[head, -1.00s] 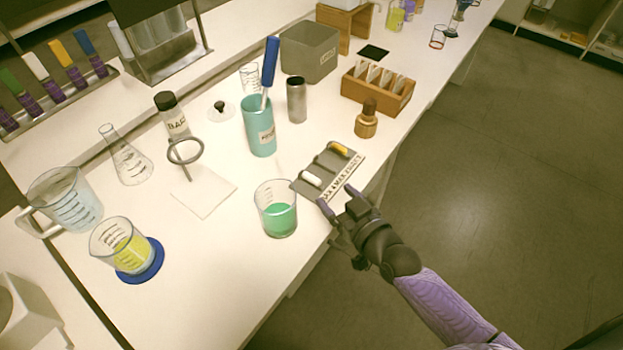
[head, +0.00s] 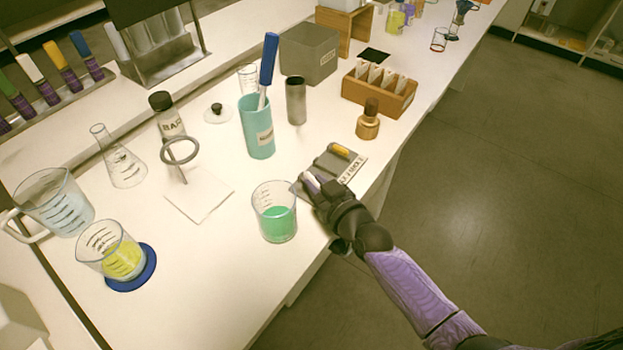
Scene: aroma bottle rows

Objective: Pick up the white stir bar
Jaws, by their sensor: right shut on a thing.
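The grey stir bar tray (head: 330,160) lies near the table's front edge. A yellow stir bar (head: 341,151) rests in its far slot. The white stir bar (head: 311,179) is at the near end of the tray, mostly hidden by my right gripper. My right gripper (head: 314,184) reaches in from the lower right and is shut on the white stir bar, low over the tray. My left gripper is not in view.
A beaker of green liquid (head: 275,215) stands just left of my right gripper. A teal cup with a blue-handled tool (head: 257,128), a metal cylinder (head: 296,101) and a wooden-brown bottle (head: 368,120) stand behind the tray. A white sheet (head: 200,194) lies further left.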

